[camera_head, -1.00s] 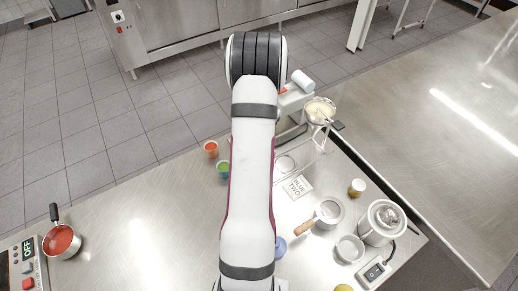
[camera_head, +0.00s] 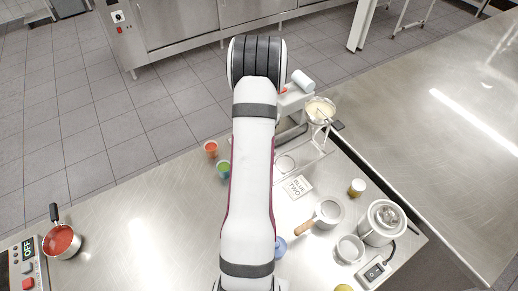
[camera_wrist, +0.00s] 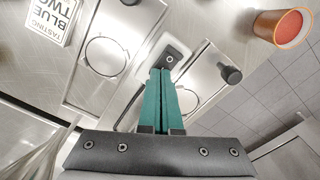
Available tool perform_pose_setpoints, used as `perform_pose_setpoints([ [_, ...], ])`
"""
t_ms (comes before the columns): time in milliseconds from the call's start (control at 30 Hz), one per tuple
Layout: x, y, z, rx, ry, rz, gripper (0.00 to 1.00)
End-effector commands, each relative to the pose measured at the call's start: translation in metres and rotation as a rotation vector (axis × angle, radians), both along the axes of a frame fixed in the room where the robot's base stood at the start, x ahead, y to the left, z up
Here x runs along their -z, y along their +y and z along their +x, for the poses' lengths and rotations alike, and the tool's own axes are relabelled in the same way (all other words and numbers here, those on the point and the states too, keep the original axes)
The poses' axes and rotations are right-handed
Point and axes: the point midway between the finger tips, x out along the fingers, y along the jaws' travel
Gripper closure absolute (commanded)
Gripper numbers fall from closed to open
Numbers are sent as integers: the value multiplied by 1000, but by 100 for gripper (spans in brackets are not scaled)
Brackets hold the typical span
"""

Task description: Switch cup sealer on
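The cup sealer (camera_head: 291,103) stands behind my arm in the head view, partly hidden by it; its pale body and a white roll show. In the wrist view its metal frame (camera_wrist: 128,93) with a round ring fills the middle. A dark rocker switch (camera_wrist: 172,58) on a white panel lies just beyond my fingertips. My gripper (camera_wrist: 160,72) has two green fingers that meet at the tips, with nothing seen between them. The tips overlap the panel's lower edge in the picture; I cannot tell whether they touch it. My gripper is hidden in the head view.
A black knob (camera_wrist: 230,75) sticks out right of the fingers. A red-filled cup (camera_head: 211,149) and a green-filled cup (camera_head: 223,169) stand left of my arm. A sign (camera_head: 298,187), a pan (camera_head: 329,211) and a kettle-like pot (camera_head: 382,222) are right. The counter's left part is mostly clear.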

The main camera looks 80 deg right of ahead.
Motion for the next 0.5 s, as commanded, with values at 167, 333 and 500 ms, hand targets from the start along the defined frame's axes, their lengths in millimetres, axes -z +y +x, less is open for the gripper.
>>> perform_pose_setpoints([
  [167,2,0,0,0,0,0,100],
  [333,-13,-1,0,1,0,-2,100],
  [500,-32,-1,0,-1,0,-2,100],
])
